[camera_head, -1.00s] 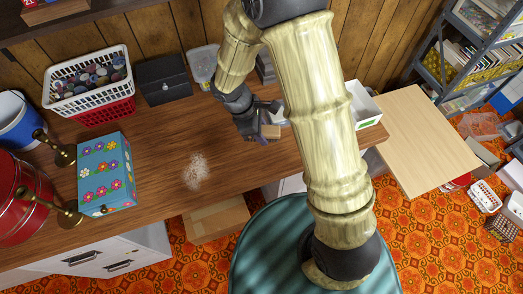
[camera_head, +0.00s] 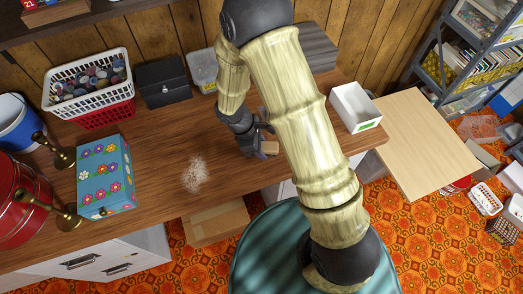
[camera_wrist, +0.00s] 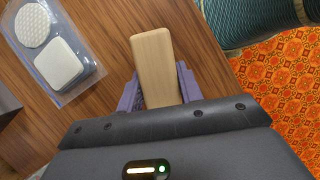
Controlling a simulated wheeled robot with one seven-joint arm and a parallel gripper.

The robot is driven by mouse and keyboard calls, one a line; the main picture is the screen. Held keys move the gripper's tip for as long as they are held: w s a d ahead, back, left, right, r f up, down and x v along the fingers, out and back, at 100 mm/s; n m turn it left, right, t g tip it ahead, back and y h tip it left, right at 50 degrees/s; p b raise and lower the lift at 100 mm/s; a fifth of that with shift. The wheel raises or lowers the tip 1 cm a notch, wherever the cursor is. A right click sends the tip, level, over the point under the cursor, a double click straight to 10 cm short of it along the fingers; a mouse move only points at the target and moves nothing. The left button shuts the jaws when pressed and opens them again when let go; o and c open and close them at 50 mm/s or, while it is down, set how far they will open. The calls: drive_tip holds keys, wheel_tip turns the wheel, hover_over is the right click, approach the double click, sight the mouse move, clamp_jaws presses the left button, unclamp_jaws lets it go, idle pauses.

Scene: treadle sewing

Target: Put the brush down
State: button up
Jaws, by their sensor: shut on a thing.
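The brush shows in the wrist view as a pale wooden block (camera_wrist: 156,66) held between the purple fingers of my gripper (camera_wrist: 158,88). My gripper is shut on it. In the head view my gripper (camera_head: 262,147) is low over the wooden table (camera_head: 160,130), right of a pale speckled patch (camera_head: 194,173), and a small part of the brush (camera_head: 270,147) shows at the fingers. The brush's underside is hidden, and I cannot tell whether it touches the table.
A white open box (camera_head: 355,107) stands at the table's right end. A flowered blue box (camera_head: 105,175), a basket of spools (camera_head: 92,86), a black box (camera_head: 164,82) and a clear container (camera_head: 203,70) stand to the left and back. The table around the speckled patch is clear.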

wheel_tip(320, 180, down, 3)
drive_tip(key=shift+r, duration=0.2)
drive_tip(key=shift+f+b, duration=0.25)
drive_tip(key=shift+b, duration=0.05)
